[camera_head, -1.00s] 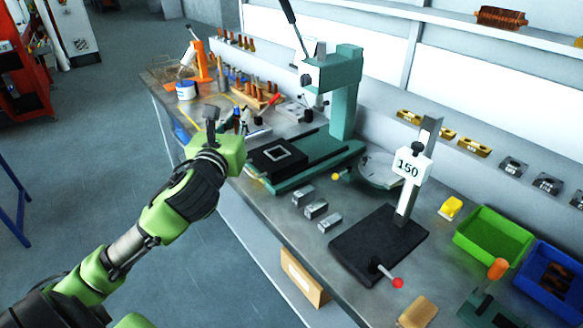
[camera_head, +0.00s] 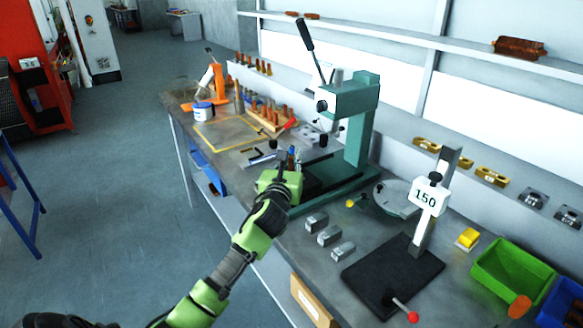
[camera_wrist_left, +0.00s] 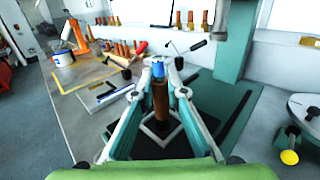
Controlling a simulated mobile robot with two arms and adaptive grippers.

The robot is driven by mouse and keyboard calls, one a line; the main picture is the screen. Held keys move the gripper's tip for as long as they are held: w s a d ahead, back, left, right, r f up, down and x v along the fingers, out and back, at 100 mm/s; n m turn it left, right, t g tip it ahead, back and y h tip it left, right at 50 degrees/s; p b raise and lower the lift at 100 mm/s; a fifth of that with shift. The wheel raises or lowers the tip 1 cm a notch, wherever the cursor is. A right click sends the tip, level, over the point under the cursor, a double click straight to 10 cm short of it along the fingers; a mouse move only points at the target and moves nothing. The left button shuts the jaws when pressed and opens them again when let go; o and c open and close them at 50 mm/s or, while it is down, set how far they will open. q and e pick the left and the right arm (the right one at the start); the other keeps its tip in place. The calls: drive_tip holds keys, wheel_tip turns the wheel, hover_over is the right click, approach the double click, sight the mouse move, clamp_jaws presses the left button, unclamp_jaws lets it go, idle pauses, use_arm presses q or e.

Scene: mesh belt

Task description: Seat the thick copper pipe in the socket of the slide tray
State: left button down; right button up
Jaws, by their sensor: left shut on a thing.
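My left gripper (camera_head: 288,166) is shut on a copper pipe (camera_wrist_left: 160,98) with a blue upper end. The left wrist view shows the pipe roughly upright between the two fingertips (camera_wrist_left: 160,88). The black slide tray (camera_head: 313,182) lies under the green press, partly hidden by my gripper. In the left wrist view, the tray's pale square frame (camera_wrist_left: 187,142) shows behind the fingers, around the pipe's lower end. I cannot tell whether the pipe is in the socket or above it. My right gripper is not in view.
The green press (camera_head: 352,125) stands close behind the tray. Several grey blocks (camera_head: 330,236) and a black stand marked 150 (camera_head: 395,270) are to the right. A wooden rack (camera_head: 268,120) of copper pieces is farther back. The yellow-outlined area (camera_head: 225,133) is mostly clear.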

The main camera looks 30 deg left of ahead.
sight(291, 168)
use_arm(q)
wheel_tip(291, 168, down, 3)
drive_tip(key=shift+r, duration=0.1)
drive_tip(key=shift+s, duration=0.1)
drive_tip(key=shift+f, duration=0.2)
drive_tip(key=c, duration=2)
unclamp_jaws()
drive_tip(key=shift+r, duration=0.15)
